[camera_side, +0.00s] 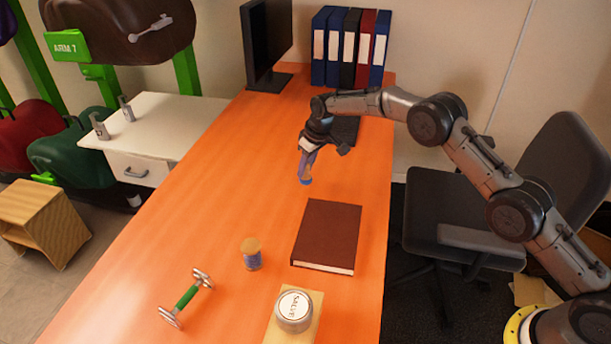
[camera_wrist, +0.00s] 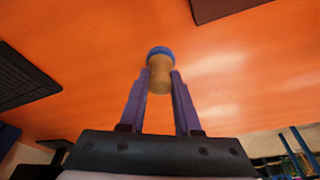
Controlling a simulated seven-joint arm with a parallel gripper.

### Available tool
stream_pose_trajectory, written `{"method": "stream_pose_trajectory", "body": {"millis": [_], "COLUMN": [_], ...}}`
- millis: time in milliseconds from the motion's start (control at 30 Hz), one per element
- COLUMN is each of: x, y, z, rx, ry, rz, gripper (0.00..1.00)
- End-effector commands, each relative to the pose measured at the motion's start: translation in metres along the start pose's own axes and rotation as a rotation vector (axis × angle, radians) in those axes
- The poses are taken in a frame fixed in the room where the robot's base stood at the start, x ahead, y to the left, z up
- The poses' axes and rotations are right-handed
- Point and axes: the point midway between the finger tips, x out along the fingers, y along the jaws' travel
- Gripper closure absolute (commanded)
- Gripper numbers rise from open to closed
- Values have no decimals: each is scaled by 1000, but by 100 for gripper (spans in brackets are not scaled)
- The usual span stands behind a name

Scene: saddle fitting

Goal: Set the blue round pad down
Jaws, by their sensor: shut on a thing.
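The blue round pad (camera_side: 305,181) is the blue end of a small piece with a tan, wood-coloured body; it also shows in the wrist view (camera_wrist: 159,50). My gripper (camera_side: 306,168) is shut on the tan body, with one purple finger on each side in the wrist view (camera_wrist: 160,82). The blue end points down, away from the gripper. The piece hangs over the orange table (camera_side: 220,180), beyond the brown book; the exact gap below it is hard to tell.
A monitor (camera_side: 266,40), binders (camera_side: 350,48) and a dark keyboard (camera_side: 345,130) are behind. The table's left middle is clear.

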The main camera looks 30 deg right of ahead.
Motion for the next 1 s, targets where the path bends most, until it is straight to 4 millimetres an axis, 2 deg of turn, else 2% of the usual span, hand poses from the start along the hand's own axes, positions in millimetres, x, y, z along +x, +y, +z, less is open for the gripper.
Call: {"method": "stream_pose_trajectory", "body": {"millis": [233,667,700,833,1000], "x": [30,36,36,36,36], "y": [0,1,1,1,0], "z": [7,8,8,8,8], "rx": [0,0,0,0,0], "ry": [-3,-1,-1,-1,-1], "rz": [-1,0,0,0,0], "gripper": [100,100,62,39,39]}}
